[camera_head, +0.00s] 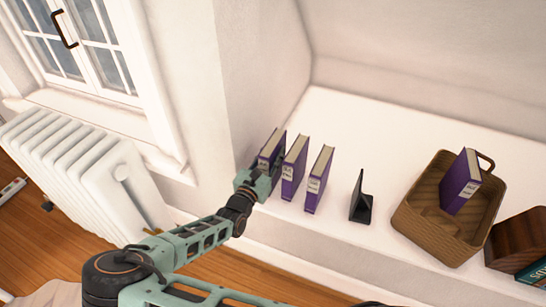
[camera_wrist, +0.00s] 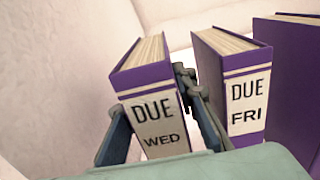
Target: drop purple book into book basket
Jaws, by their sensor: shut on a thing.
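Purple books stand upright in a row on the white ledge. My gripper (camera_head: 262,172) is at the leftmost purple book (camera_head: 270,147), next to the wall. In the wrist view my gripper (camera_wrist: 165,125) has a finger on each side of this book (camera_wrist: 150,100), whose spine reads "DUE WED", and is shut on it. The middle purple book (camera_head: 293,168) stands just right of it; its spine reads "DUE FRI" in the wrist view (camera_wrist: 240,95). A third purple book (camera_head: 318,180) stands further right. The woven book basket (camera_head: 433,222) holds another purple book (camera_head: 460,182), leaning.
A black bookend (camera_head: 360,200) stands between the row and the basket. A brown wooden block (camera_head: 517,240) and a teal book (camera_head: 535,274) are right of the basket. The wall (camera_head: 262,70) is close on the left. A white radiator (camera_head: 75,160) stands below the window.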

